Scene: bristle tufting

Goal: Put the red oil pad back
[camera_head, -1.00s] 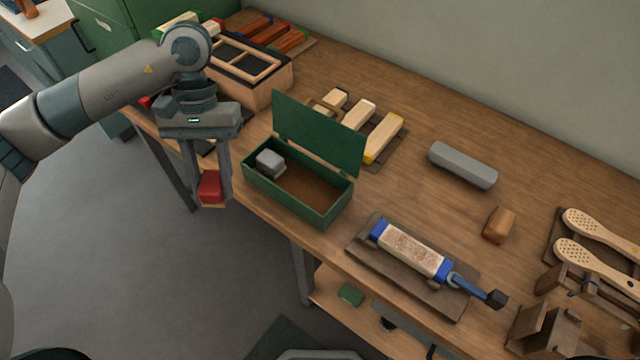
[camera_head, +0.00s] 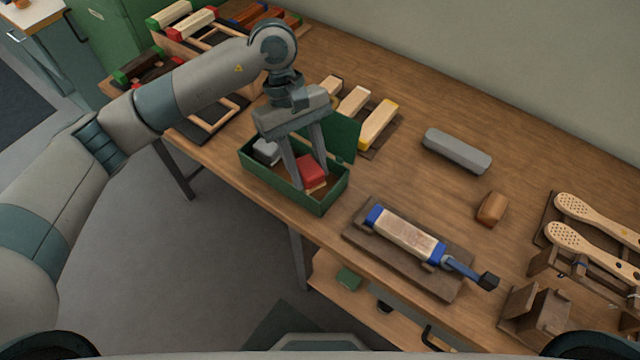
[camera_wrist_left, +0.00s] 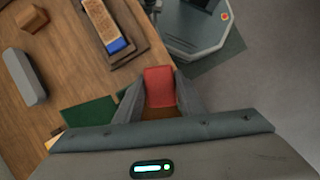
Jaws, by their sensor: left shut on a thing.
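The red oil pad (camera_head: 312,170) is between the fingers of my left gripper (camera_head: 304,182), which is shut on it. In the head view the pad is at the right part of the open green box (camera_head: 322,206), at about the height of its walls; I cannot tell if it touches the bottom. The box's green lid (camera_head: 345,137) stands up at the back. A grey block (camera_head: 265,151) is in the left part of the box. The pad also shows in the left wrist view (camera_wrist_left: 160,86) between the fingers. My right gripper is not in view.
A blue-ended wooden block (camera_head: 408,233) lies clamped on a dark board right of the box. Several pale blocks (camera_head: 377,125) lie behind the lid. A grey rounded bar (camera_head: 457,151) and a brown block (camera_head: 491,209) lie farther right, with bare table between.

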